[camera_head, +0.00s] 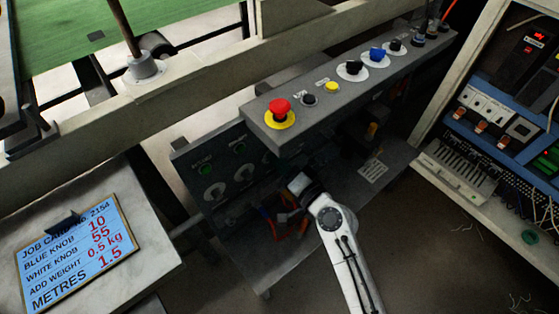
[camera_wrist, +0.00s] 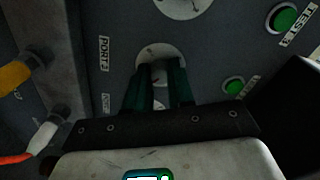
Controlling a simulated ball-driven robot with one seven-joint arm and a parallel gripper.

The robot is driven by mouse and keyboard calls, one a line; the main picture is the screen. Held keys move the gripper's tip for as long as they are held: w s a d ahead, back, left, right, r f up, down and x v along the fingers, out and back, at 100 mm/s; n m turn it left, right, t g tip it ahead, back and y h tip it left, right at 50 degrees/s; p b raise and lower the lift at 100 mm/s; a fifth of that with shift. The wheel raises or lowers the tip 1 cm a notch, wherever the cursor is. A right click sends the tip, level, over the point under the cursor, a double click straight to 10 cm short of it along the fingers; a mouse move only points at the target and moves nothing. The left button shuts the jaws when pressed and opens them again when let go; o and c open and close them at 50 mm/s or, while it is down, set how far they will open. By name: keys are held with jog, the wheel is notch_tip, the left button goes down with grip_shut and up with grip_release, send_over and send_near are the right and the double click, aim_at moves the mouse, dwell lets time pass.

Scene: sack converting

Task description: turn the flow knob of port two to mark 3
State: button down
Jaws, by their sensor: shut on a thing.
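In the wrist view, the flow knob (camera_wrist: 157,72) is a small dark grip in the middle of a round pale dial plate (camera_wrist: 160,50). A white label (camera_wrist: 104,54) reading PORT stands to its left; its number is hard to read. My gripper (camera_wrist: 158,90) has its two green fingers on either side of the knob and is shut on it. The fingers hide part of the dial, and its marks cannot be read. In the head view, my gripper (camera_head: 299,184) is at the grey port panel (camera_head: 183,154), and my wrist hides the fingers and the gripped knob.
Other dials (camera_head: 215,191) and green buttons (camera_head: 239,148) are on the panel. Above it runs a grey control box (camera_head: 320,104) with a red emergency button (camera_head: 280,106). Orange and white hose fittings (camera_wrist: 45,135) lie left in the wrist view. A job card (camera_head: 76,252) lies at left.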

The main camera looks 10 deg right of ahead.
jog(key=shift+d+m, duration=0.1)
jog(key=shift+m, duration=1.1)
jog(key=c, duration=1)
grip_release()
jog(key=v, duration=1)
jog(key=shift+s+d, duration=0.2)
jog(key=shift+s, duration=0.2)
